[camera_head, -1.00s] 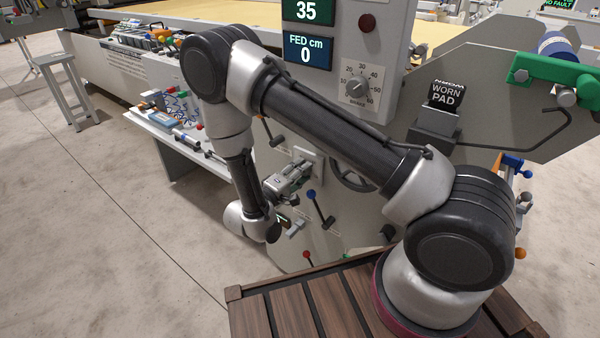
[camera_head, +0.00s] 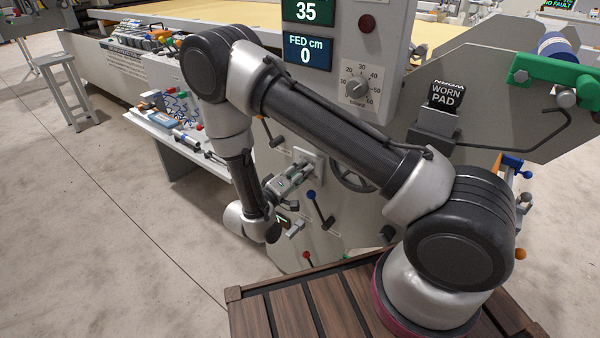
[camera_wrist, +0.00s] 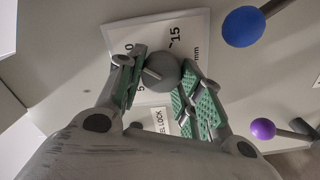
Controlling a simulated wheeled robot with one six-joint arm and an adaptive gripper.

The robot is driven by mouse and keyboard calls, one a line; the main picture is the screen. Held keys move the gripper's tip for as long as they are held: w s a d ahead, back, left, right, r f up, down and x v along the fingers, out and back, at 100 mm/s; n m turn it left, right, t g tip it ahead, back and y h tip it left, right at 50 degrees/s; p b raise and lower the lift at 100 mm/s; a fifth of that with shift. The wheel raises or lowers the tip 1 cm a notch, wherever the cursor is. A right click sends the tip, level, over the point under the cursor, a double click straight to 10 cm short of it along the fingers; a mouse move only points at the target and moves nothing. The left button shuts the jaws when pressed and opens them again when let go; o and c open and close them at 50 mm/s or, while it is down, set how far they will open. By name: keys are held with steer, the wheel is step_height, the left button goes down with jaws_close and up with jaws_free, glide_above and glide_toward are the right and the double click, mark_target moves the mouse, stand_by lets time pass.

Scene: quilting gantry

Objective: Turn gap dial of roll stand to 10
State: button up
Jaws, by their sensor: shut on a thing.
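The gap dial is a round grey knob (camera_wrist: 158,72) on a white scale plate (camera_wrist: 196,50) in the wrist view. The marks "15" and "mm" show on the plate; other figures are partly covered by a finger. A light pointer line shows on the knob, but its exact reading is unclear. My gripper (camera_wrist: 162,84) has its green-padded fingers on either side of the knob, shut on it. In the head view my gripper (camera_head: 290,179) reaches the white plate (camera_head: 311,158) on the machine's grey side panel; the knob is hidden there.
A blue-knobbed lever (camera_head: 312,195) stands right of my gripper, and its blue ball (camera_wrist: 242,26) and a purple ball (camera_wrist: 262,129) are close in the wrist view. A handwheel (camera_head: 352,172) is partly behind my arm. Another numbered dial (camera_head: 356,87) sits higher up.

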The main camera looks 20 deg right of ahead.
steer(key=o, duration=1)
steer(key=shift+o, duration=0.2)
steer(key=v, duration=1.2)
steer(key=shift+a, duration=0.1)
